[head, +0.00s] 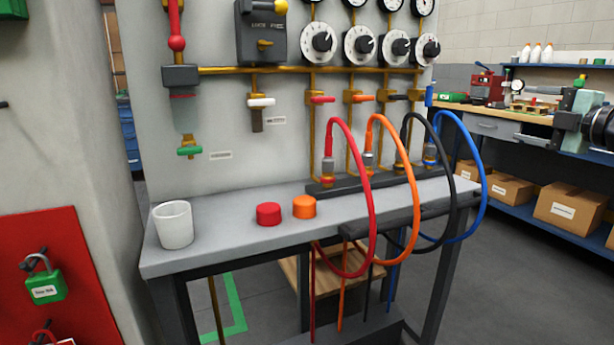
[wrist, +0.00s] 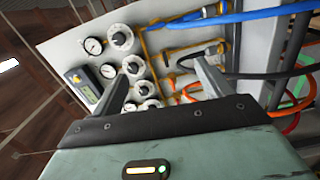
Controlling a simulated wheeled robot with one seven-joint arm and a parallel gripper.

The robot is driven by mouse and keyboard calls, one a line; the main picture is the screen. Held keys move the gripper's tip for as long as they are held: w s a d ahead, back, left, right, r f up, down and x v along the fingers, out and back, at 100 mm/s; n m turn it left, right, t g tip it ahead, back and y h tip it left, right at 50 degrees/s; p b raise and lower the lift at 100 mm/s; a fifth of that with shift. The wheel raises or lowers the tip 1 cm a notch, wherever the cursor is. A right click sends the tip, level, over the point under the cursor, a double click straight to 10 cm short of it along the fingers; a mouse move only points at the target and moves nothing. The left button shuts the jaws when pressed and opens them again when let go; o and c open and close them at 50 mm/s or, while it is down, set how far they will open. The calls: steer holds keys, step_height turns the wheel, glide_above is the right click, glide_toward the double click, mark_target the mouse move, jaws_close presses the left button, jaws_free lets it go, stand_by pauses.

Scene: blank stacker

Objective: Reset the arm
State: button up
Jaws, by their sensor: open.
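My gripper (wrist: 160,85) shows in the wrist view, its two grey fingers spread wide apart with nothing between them. Beyond the fingers is the grey panel (wrist: 75,45) with gauges, dials and brass pipes, seen tilted. My gripper and arm do not show in the head view. There the same panel (head: 215,115) stands upright behind a grey workbench (head: 250,230).
On the bench stand a white cup (head: 173,225), a red cap (head: 268,214) and an orange cap (head: 304,207). A red hose (head: 371,205), orange hose (head: 415,205), black hose (head: 451,180) and blue hose (head: 483,180) loop over the bench's front edge. A wall (head: 65,130) stands at left.

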steer(key=w+a+f+m+g+h, duration=0.1)
steer(key=a+f+m, duration=0.2)
steer(key=a, duration=0.3)
steer(key=w+a+f+m+g+h, duration=0.1)
steer(key=a+f+m+h, duration=0.15)
steer(key=a, duration=0.35)
steer(key=s+a+f+m+g, duration=0.2)
steer(key=s+a+f, duration=0.15)
steer(key=a, duration=0.25)
steer(key=s+a+f+m+g, duration=0.2)
steer(key=s+a+f+m, duration=0.1)
steer(key=a+f, duration=0.3)
steer(key=s+a+f+m+g+h, duration=0.1)
steer(key=s+a+f+g, duration=0.25)
steer(key=s, duration=0.65)
steer(key=s+a+f+m+g, duration=0.1)
steer(key=s+a+f+g, duration=0.25)
steer(key=s, duration=0.75)
steer(key=s+a+f+m+g+h, duration=0.1)
steer(key=s+a+f+g, duration=0.3)
steer(key=s, duration=0.6)
step_height(320, 180, up, 26)
steer(key=p, duration=2.4)
steer(key=shift+w+a+p, duration=0.15)
steer(key=shift+a+p, duration=0.1)
steer(key=shift+p, duration=0.1)
